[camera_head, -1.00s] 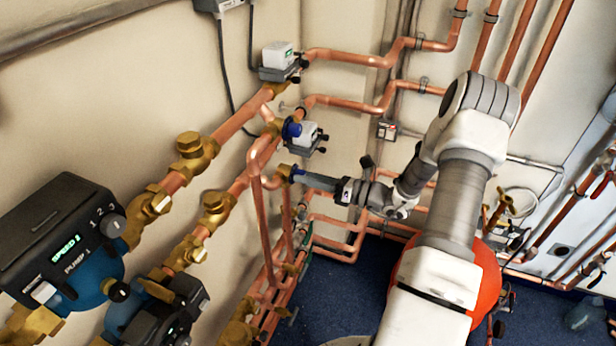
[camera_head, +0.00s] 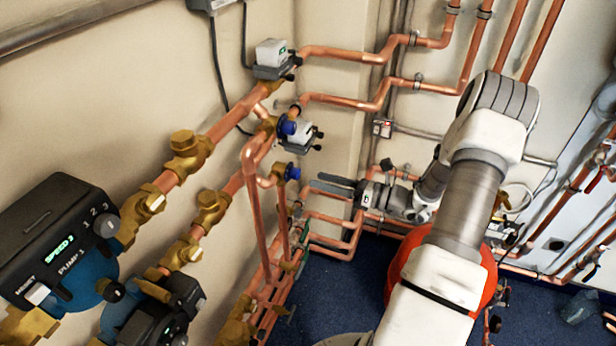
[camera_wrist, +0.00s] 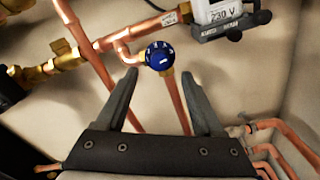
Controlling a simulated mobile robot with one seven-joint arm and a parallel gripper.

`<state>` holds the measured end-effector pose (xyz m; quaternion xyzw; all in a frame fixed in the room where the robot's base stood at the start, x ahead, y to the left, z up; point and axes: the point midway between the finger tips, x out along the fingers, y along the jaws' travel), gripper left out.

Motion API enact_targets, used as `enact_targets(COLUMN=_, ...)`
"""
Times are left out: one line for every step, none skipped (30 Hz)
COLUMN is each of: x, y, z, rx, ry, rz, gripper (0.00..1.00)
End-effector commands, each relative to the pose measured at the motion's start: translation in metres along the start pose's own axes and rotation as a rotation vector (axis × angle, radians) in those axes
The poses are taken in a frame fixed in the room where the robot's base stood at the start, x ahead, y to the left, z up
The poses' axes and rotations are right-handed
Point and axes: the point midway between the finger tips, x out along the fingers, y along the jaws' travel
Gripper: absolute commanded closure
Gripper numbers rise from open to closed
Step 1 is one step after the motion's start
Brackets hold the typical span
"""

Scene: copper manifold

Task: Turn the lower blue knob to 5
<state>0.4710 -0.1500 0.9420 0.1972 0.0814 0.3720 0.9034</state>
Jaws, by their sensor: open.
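The lower blue knob (camera_head: 292,172) sits on a brass valve at the end of a copper pipe. My gripper (camera_head: 328,184) is to its right, with a clear gap between its fingertips and the knob. In the wrist view a blue knob (camera_wrist: 159,56) faces me, with white marks around its upper rim and a short white bar low on its face. The numbers are too small to read surely. My gripper (camera_wrist: 160,78) is open and empty there, its fingers below and to either side of the knob. An upper blue knob (camera_head: 287,128) sits above the lower one.
A white and grey actuator box (camera_head: 300,135) is beside the upper knob; it bears "230 V" in the wrist view (camera_wrist: 228,16). Copper pipes (camera_head: 257,215) run below and left of the knobs. Pump 1 (camera_head: 60,245) is at lower left. Blue floor (camera_head: 340,290) lies below.

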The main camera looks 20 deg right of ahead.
Motion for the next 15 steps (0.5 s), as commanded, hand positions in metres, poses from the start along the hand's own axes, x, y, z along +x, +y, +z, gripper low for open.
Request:
enact_targets(x=-0.015, y=-0.001, z=0.000, rx=0.000, ry=-0.002, rz=-0.005, gripper=0.31)
enact_targets(x=-0.022, y=-0.001, z=0.000, rx=0.000, ry=-0.001, rz=-0.005, gripper=0.31)
enact_targets(x=-0.032, y=-0.001, z=0.000, rx=0.001, ry=-0.001, rz=-0.005, gripper=0.31)
enact_targets(x=-0.039, y=-0.001, z=0.000, rx=0.001, ry=-0.002, rz=-0.005, gripper=0.31)
enact_targets(x=-0.047, y=-0.001, z=0.000, rx=0.000, ry=-0.001, rz=-0.005, gripper=0.31)
enact_targets(x=-0.056, y=-0.001, z=0.000, rx=0.000, ry=-0.001, rz=-0.005, gripper=0.31)
enact_targets(x=-0.063, y=-0.001, z=0.000, rx=0.000, ry=-0.001, rz=-0.004, gripper=0.31)
enact_targets(x=-0.070, y=-0.001, z=0.000, rx=-0.001, ry=-0.001, rz=-0.003, gripper=0.31)
enact_targets(x=-0.078, y=-0.001, z=0.000, rx=-0.001, ry=-0.001, rz=-0.005, gripper=0.31)
enact_targets(x=-0.084, y=-0.001, z=0.000, rx=0.000, ry=0.000, rz=-0.003, gripper=0.31)
enact_targets(x=-0.089, y=-0.001, z=-0.001, rx=0.001, ry=-0.001, rz=-0.003, gripper=0.31)
enact_targets(x=-0.095, y=-0.001, z=-0.001, rx=0.001, ry=-0.001, rz=-0.003, gripper=0.31)
enact_targets(x=-0.099, y=-0.001, z=-0.001, rx=0.001, ry=0.000, rz=-0.002, gripper=0.31)
enact_targets(x=-0.103, y=0.000, z=-0.001, rx=0.001, ry=0.000, rz=-0.001, gripper=0.31)
enact_targets(x=-0.107, y=0.000, z=0.000, rx=0.001, ry=-0.001, rz=-0.001, gripper=0.31)
